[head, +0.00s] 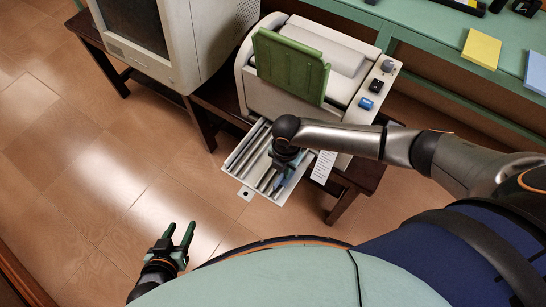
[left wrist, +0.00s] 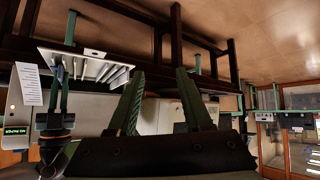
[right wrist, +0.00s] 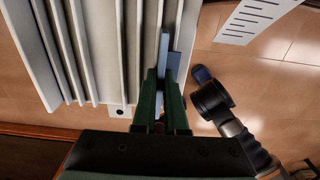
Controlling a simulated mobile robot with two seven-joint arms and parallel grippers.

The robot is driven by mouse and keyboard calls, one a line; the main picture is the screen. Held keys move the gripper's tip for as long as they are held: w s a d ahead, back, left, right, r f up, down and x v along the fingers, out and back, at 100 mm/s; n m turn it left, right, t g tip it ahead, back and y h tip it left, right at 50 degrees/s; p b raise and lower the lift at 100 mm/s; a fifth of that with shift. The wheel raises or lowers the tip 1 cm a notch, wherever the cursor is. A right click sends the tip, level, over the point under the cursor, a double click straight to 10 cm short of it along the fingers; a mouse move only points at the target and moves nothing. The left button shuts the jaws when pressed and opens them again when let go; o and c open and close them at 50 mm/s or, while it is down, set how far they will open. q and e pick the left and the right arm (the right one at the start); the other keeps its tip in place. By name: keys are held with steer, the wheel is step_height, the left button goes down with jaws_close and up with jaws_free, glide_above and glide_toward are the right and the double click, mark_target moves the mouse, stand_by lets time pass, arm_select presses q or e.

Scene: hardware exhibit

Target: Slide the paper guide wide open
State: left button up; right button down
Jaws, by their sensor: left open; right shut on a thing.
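The printer (head: 300,80) stands on a dark low table with its light grey ribbed tray (head: 234,165) pulled out at the front. The tray also shows in the left wrist view (left wrist: 85,65) and fills the left of the right wrist view (right wrist: 78,60). A blue-grey upright piece, which looks like the paper guide (right wrist: 168,58), stands by the tray's right side. My right gripper (right wrist: 163,78) is shut on it; in the head view my wrist partly hides this spot. My left gripper (head: 182,232) is open and empty, low over the floor, left of and apart from the tray.
A white printed card (head: 323,166) hangs beside the tray's right side. An old monitor (head: 150,45) stands left of the printer. A green bench (head: 430,45) runs behind, with yellow and blue pads. The floor left of the tray is clear.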

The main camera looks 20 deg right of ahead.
steer(key=shift+s+d+r+p, duration=0.15)
steer(key=shift+s+d+p, duration=0.25)
steer(key=shift+s+d, duration=0.25)
arm_select(q)
steer(key=shift+s+a+y, duration=0.3)
steer(key=shift+s+a, duration=0.25)
steer(key=shift+a, duration=0.2)
arm_select(e)
steer(key=shift+s, duration=0.1)
steer(key=c, duration=1)
jaws_free()
arm_select(q)
steer(key=shift+w+d+r, duration=0.15)
arm_select(e)
steer(key=shift+o, duration=0.2)
arm_select(q)
steer(key=shift+r, duration=0.1)
